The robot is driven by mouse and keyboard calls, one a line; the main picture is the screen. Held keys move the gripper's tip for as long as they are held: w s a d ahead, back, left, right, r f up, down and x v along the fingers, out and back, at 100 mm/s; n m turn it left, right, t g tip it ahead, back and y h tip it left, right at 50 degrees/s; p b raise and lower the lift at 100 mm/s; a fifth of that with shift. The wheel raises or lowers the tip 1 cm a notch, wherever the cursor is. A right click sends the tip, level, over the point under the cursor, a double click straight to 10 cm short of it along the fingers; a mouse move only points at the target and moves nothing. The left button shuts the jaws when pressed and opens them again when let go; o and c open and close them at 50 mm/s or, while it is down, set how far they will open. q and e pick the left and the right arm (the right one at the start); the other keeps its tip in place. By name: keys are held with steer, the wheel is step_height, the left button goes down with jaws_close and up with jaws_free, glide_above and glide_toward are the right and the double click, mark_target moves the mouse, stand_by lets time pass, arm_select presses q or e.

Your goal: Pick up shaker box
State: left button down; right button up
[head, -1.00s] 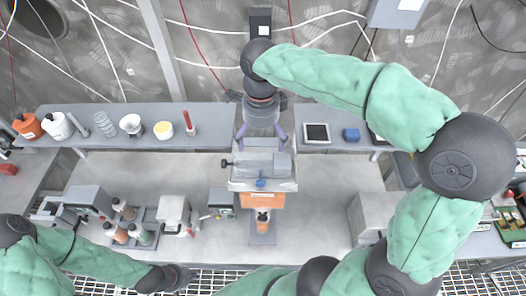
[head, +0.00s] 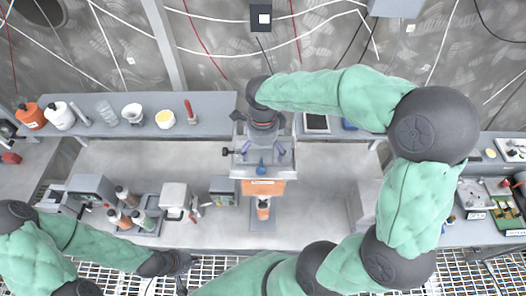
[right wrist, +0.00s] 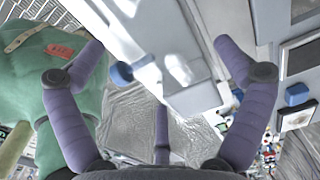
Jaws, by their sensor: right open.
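A pale grey box-like machine (head: 277,171) with an orange front and a blue knob stands at the middle of the lower bench in the head view. It looks like the shaker box, though no readable label confirms it. A bottle with orange contents (head: 263,210) stands at its front. My right gripper (head: 262,150) is open over the top of the machine, its purple fingers spread to either side. In the right wrist view the machine's pale body (right wrist: 170,50) shows between the open fingers. I cannot tell whether they touch it. My left gripper (head: 180,266) is at the lower left, away from the machine; its fingers are unclear.
A rear shelf (head: 215,108) carries an orange jar (head: 31,116), a white jar (head: 60,116) and a yellow-filled bowl (head: 165,119). A bottle rack (head: 148,222) and a white device (head: 174,201) stand left of the machine. Bare bench (head: 320,205) lies to its right.

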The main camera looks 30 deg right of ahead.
steer(key=shift+s, duration=0.1)
steer(key=c, duration=1.6)
steer(key=shift+r, duration=0.15)
